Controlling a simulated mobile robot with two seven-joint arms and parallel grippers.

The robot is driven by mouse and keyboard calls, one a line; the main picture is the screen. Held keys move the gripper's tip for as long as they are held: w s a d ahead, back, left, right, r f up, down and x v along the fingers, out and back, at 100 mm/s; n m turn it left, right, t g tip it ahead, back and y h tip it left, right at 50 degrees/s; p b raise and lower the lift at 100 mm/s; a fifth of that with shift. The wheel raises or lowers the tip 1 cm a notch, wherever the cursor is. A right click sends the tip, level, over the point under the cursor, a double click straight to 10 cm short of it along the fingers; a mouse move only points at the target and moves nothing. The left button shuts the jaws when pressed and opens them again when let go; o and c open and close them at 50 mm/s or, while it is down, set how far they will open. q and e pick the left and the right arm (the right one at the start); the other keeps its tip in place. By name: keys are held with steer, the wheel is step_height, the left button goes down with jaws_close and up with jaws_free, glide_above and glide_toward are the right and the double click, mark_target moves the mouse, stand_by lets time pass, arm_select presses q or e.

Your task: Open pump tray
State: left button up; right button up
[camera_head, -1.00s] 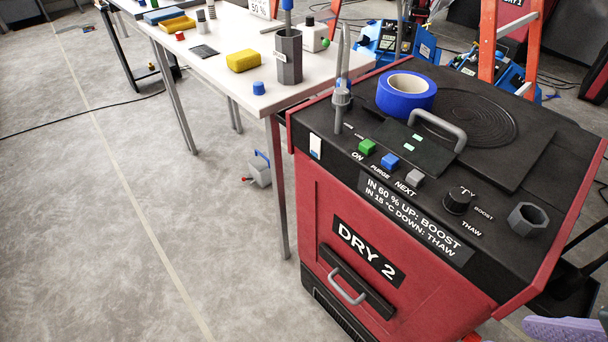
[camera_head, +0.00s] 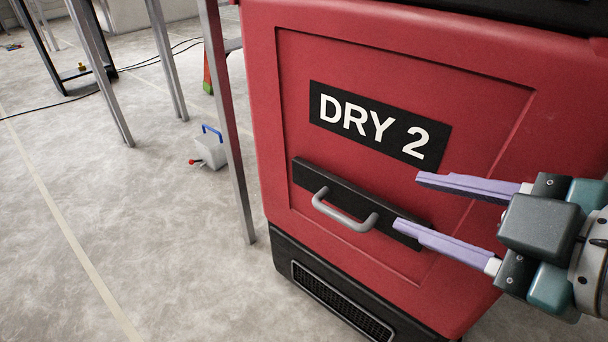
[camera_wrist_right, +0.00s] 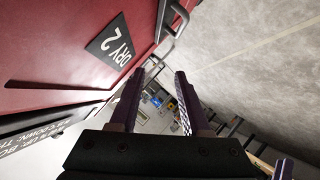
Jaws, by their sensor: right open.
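The red drying machine (camera_head: 470,110) labelled DRY 2 fills the middle and right of the head view. The pump tray shows as a dark strip front (camera_head: 300,176) low on the red face, with a grey bar handle (camera_head: 345,213). The tray front looks flush with the panel. My right gripper (camera_head: 408,200) is open and empty, in front of the machine, right of the handle and apart from it. In the right wrist view the handle (camera_wrist_right: 181,20) is at the top, beyond the open fingers (camera_wrist_right: 157,85). My left gripper is not in view.
Table legs (camera_head: 228,130) stand close to the machine's left side. A small grey container with a blue handle (camera_head: 210,152) sits on the floor behind them. A dark vent grille (camera_head: 340,303) lies below the tray.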

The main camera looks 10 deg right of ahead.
mark_target(357, 229)
step_height(357, 229, down, 12)
steer(key=w+n+t+y+b, duration=0.2)
steer(key=n+t+b, duration=0.1)
steer(key=b, duration=0.9)
steer(key=b+x, duration=0.2)
steer(key=x, duration=0.2)
steer(key=b+x, duration=0.3)
steer(key=x, duration=0.2)
steer(key=shift+w+d+b, duration=0.15)
steer(key=shift+d+b, duration=0.05)
steer(key=shift+b, duration=0.15)
steer(key=shift+w+a, duration=0.2)
steer(key=shift+w, duration=0.2)
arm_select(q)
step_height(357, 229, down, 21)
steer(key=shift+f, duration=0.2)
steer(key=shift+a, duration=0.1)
arm_select(e)
jaws_close()
